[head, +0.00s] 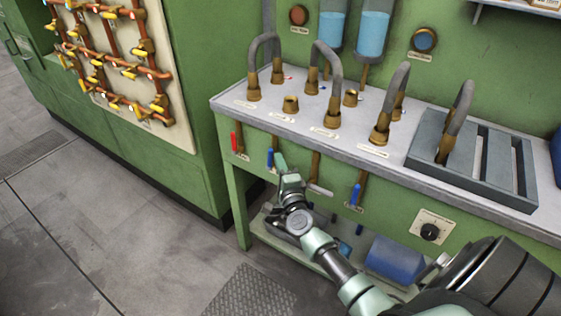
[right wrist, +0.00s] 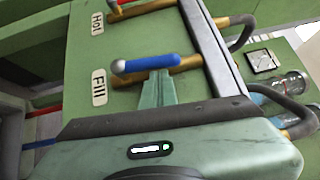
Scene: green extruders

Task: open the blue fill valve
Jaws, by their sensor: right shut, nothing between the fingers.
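The blue fill valve handle (head: 270,159) is on the front of the green bench, on a brass pipe below the worktop. In the head view it stands upright, in line with its pipe. The right wrist view shows the blue handle (right wrist: 150,63) lying along its brass pipe, beside a label (right wrist: 99,87) reading "Fill". My right gripper (head: 281,162) is shut and empty, just right of the handle. In the wrist view its fingertips (right wrist: 157,78) are right at the handle's edge; I cannot tell whether they touch. My left gripper is not in view.
A red valve handle (head: 234,143) is to the left, with another blue handle (head: 355,194) to the right. Curved hoses and brass fittings stand on the worktop (head: 222,102). A blue container (head: 392,258) sits on the lower shelf. The floor at left is clear.

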